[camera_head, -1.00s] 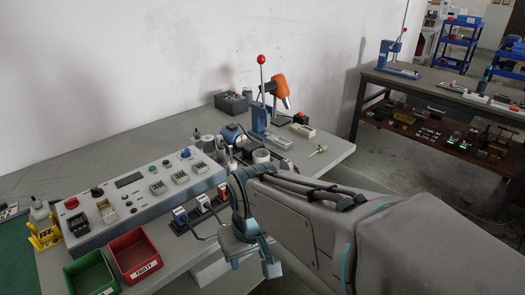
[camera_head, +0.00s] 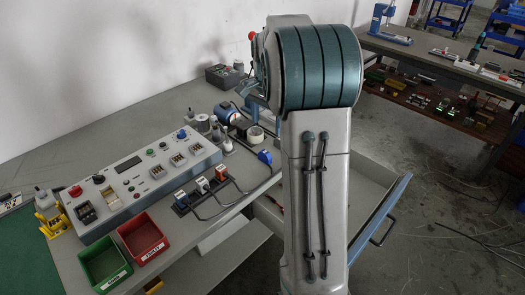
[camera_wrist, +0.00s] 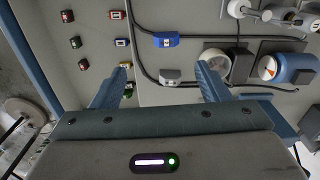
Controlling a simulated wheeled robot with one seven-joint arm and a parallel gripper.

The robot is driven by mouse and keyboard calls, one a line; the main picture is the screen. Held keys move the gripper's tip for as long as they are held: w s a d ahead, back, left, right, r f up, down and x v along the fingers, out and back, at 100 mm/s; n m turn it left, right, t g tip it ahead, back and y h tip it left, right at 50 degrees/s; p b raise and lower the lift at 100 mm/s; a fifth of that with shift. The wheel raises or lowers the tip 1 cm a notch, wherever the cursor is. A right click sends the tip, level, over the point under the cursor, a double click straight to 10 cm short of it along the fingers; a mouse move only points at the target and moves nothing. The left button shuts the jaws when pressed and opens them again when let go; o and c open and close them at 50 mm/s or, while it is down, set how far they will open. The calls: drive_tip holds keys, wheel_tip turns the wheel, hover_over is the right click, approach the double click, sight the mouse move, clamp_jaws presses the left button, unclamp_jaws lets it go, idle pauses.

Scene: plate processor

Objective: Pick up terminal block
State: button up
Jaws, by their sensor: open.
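Several small coloured blocks, which look like terminal blocks, lie on a pale grey surface at the left of the wrist view. I cannot tell the height gap. In the head view my arm hides the gripper and these blocks.
An open drawer (camera_head: 385,200) with a blue front stands out from the bench at right. A blue clamp (camera_wrist: 165,40) and a grey clamp (camera_wrist: 170,76) on black cables lie near my fingers. A control panel (camera_head: 135,170), green bin (camera_head: 103,262) and red bin (camera_head: 142,237) are at left.

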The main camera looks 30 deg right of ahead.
sight(265, 152)
drive_tip(key=f, duration=0.8)
drive_tip(key=shift+w+d+f, duration=0.3)
drive_tip(key=shift+w+a+f, duration=0.15)
drive_tip(key=shift+f, duration=1.2)
drive_tip(key=shift+w+a+f, duration=0.15)
drive_tip(key=shift+f, duration=1.15)
drive_tip(key=c, duration=1.1)
